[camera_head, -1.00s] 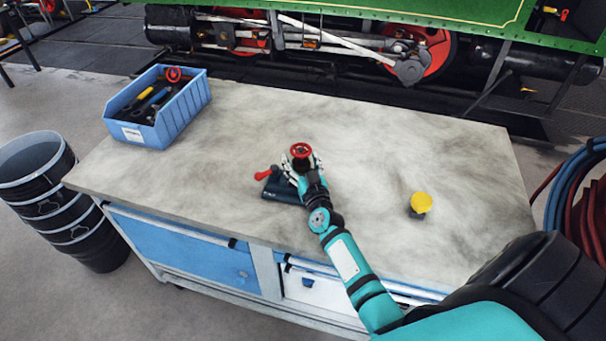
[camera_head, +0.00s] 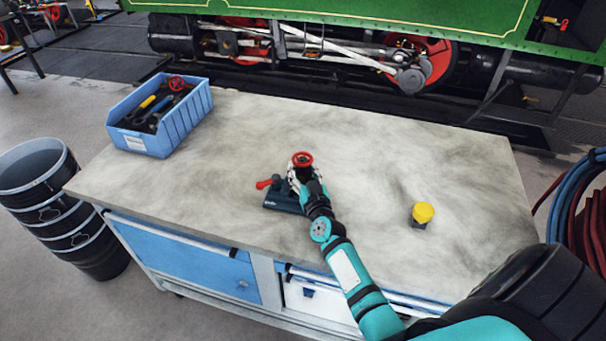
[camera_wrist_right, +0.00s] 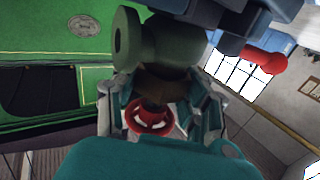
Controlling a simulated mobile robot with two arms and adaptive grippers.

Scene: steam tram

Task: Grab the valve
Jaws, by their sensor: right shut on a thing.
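The valve, with a red handwheel (camera_head: 302,159), is at the vise in the middle of the bench. My right gripper (camera_head: 303,178) is shut on the valve just below the handwheel. In the right wrist view, the grey-green valve body (camera_wrist_right: 165,45) and the red wheel (camera_wrist_right: 150,118) lie between my two fingers. The dark blue vise (camera_head: 283,199) with a red handle sits beside and under the gripper. I cannot tell whether its jaws touch the valve. My left gripper is not in view.
A blue bin (camera_head: 168,138) with tools and another red wheel stands at the bench's back left. A yellow-topped item (camera_head: 423,212) stands to the right of my arm. The rest of the benchtop (camera_head: 400,140) is clear. Black buckets (camera_head: 35,172) stand left of it.

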